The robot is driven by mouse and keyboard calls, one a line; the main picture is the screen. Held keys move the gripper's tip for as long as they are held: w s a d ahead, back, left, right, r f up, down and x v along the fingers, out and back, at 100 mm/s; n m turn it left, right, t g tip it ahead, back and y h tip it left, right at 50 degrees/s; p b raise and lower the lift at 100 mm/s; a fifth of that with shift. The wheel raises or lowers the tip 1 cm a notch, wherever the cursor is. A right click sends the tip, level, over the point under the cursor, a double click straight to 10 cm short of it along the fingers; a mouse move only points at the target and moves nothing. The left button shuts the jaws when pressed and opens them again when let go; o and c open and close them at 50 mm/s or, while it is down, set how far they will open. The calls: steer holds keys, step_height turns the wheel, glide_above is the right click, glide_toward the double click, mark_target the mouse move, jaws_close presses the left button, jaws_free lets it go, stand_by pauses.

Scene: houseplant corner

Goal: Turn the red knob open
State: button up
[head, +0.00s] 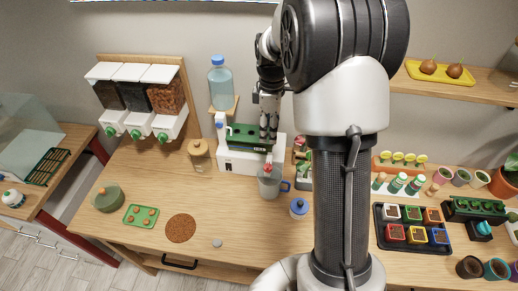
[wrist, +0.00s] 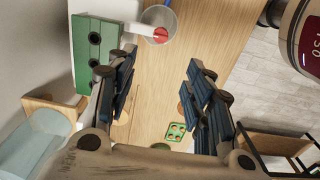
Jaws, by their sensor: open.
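The red knob (head: 268,168) shows at the front right of the white machine with a green top (head: 236,160), just above a grey mug (head: 266,188) with a blue handle. In the wrist view the red knob (wrist: 160,36) appears within the mug's round rim (wrist: 172,14), beyond my fingertips. My gripper (head: 268,134) points down over the right part of the machine, above the knob. Its dark padded fingers (wrist: 163,70) are wide apart with nothing between them. The green top (wrist: 95,45) lies left of the fingers in the wrist view.
A water bottle (head: 220,82) stands on a wooden support behind the machine. A black tray of small pots (head: 412,240) is at right.

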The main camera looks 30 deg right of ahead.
mark_target(268, 165)
step_height(268, 165, down, 17)
steer(key=shift+f+b, duration=0.1)
steer(key=shift+b, duration=0.7)
steer(key=c, duration=1.1)
